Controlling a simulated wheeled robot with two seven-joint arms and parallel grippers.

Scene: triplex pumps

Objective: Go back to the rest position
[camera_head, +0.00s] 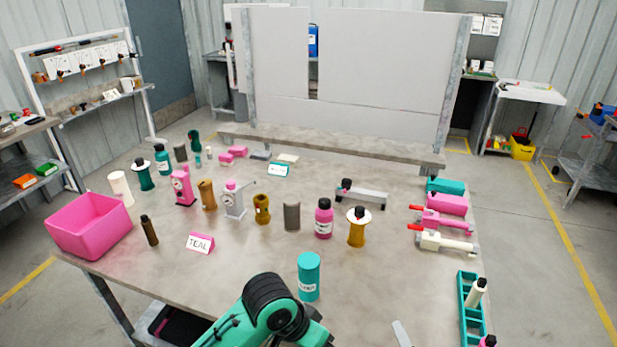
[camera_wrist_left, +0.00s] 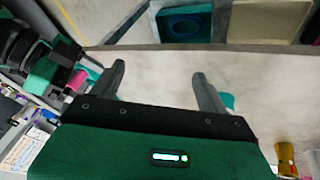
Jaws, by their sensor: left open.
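My left gripper (camera_wrist_left: 160,88) shows in the left wrist view with its two dark fingers apart and nothing between them. Below the fingers there is pale floor or table surface, blurred. In the head view, my teal arm with a black joint comes in at the bottom middle, over the front edge of the table (camera_head: 180,265). Its fingers are not seen there. A teal cylinder (camera_head: 309,277) with a white label stands upright just behind this arm. My right gripper is not seen in either view.
A pink bin (camera_head: 90,225) stands at the table's left. A teal rack (camera_head: 470,308) lies at the right front. A light grey piece (camera_head: 402,334) is cut off at the bottom. White panels (camera_head: 360,70) stand behind.

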